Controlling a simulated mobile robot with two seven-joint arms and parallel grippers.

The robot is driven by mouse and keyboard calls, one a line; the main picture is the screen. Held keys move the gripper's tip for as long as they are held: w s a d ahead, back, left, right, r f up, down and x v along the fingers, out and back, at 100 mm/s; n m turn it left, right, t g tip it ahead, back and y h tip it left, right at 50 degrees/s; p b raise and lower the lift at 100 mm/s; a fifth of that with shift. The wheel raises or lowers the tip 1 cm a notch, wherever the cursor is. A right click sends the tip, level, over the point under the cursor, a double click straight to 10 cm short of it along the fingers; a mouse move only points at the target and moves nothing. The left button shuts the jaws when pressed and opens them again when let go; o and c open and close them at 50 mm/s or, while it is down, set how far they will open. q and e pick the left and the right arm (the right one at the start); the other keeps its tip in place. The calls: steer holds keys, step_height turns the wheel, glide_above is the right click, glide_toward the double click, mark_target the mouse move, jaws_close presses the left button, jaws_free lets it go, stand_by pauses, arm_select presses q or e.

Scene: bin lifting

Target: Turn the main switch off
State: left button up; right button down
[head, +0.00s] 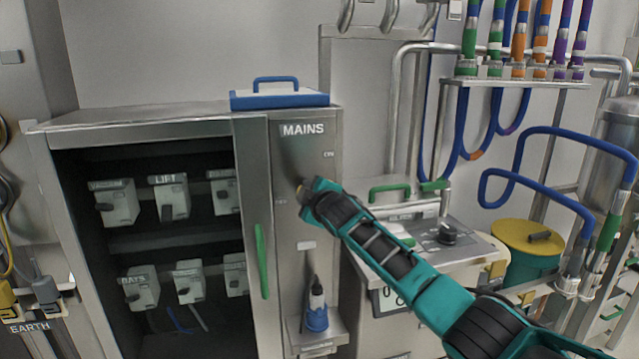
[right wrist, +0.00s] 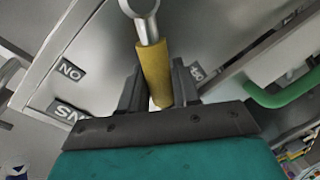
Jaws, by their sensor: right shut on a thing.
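The main switch shows in the right wrist view as a yellow lever grip (right wrist: 153,65) on a metal shaft with a round end. My right gripper (right wrist: 157,85) is shut on this yellow grip, one dark finger on each side. In the head view my right gripper (head: 306,190) is at the front of the steel panel marked MAINS (head: 303,129), and it mostly hides the switch. An ON label (right wrist: 72,70) lies left of the lever in the wrist view, and another small label (right wrist: 197,72) on its right is partly hidden. My left gripper is in neither view.
Left of the panel is an open cabinet with several grey switch boxes (head: 172,198) and a green door handle (head: 262,262). A blue-edged tray (head: 278,99) lies on top. A blue bottle (head: 317,310) stands on a shelf below. A bench with a green handle (head: 390,190) is at right.

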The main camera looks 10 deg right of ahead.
steer(key=shift+a+f+n, duration=0.25)
steer(key=shift+f+n, duration=0.4)
steer(key=shift+n, duration=0.15)
steer(key=shift+a+f+n+h, duration=0.2)
steer(key=shift+f+n+h, duration=0.5)
steer(key=shift+f+n, duration=0.7)
steer(key=shift+r+n, duration=0.15)
steer(key=shift+n, duration=0.15)
steer(key=c, duration=1)
jaws_free()
steer(key=shift+o, duration=0.2)
steer(key=shift+s+r, duration=0.1)
